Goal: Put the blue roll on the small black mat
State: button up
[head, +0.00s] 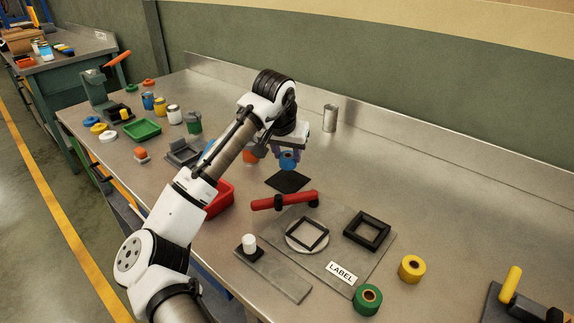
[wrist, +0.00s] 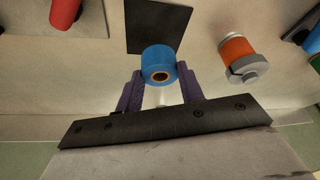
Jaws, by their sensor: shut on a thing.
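The blue roll (wrist: 158,62) is between the two purple fingers of my gripper (wrist: 159,84) in the wrist view. My gripper is shut on it. In the head view the blue roll (head: 288,161) hangs below my gripper (head: 288,154), near the far side of the black mat. The small black mat (head: 288,181) lies flat and empty on the metal bench. It also shows in the wrist view (wrist: 157,25), partly behind the roll. The roll appears to be above the bench; its exact height over the mat I cannot tell.
A red-handled tool (head: 284,200) lies just in front of the mat. A red bin (head: 220,198) is partly behind my arm. A metal can (head: 330,118) stands behind.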

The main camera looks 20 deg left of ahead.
aim_at(287, 167)
jog(key=shift+f+p, duration=0.3)
jog(key=shift+f, duration=2.05)
jog(key=o, duration=1)
jog(key=shift+c, duration=0.2)
jog(key=b+v, duration=0.2)
jog(key=v, duration=1)
